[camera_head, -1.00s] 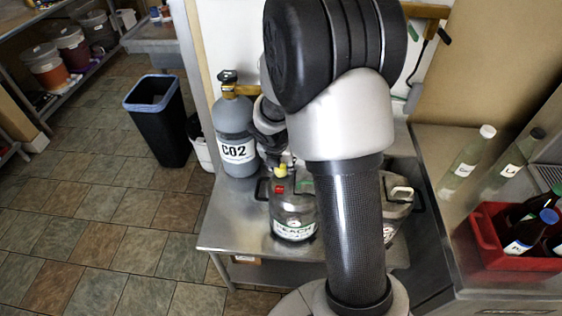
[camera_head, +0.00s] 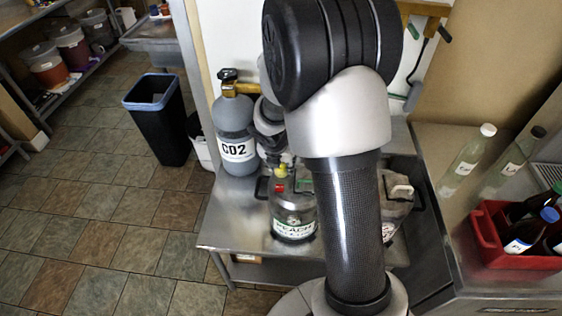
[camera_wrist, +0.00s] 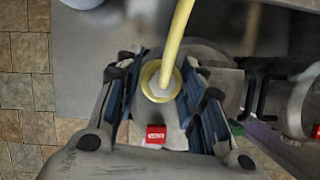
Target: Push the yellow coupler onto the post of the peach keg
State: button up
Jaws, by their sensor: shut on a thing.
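The yellow coupler (camera_wrist: 160,82) is between the fingers of my gripper (camera_wrist: 164,86) in the wrist view, with its yellow hose running up out of the picture. In the head view the coupler (camera_head: 281,171) shows as a small yellow spot just above the top of the peach keg (camera_head: 293,215), a steel keg with a green and white label. My gripper is shut on the coupler. The post under it is hidden, and I cannot tell whether the coupler touches it. A red tag (camera_wrist: 156,134) on the keg top lies just below the coupler in the wrist view.
The grey CO2 cylinder (camera_head: 233,135) stands close behind left of the keg. A second keg (camera_head: 398,205) is at the right, partly behind my arm. A red crate of bottles (camera_head: 486,238) is further right. The steel table (camera_head: 232,225) is bare at front left.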

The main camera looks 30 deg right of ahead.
jog(key=shift+f, duration=0.1)
dwell(0.7)
jog(key=o, duration=1.2)
jog(key=shift+o, duration=0.4)
jog(key=o, duration=0.6)
jog(key=shift+r+p, duration=3.8)
jog(key=shift+p, duration=0.3)
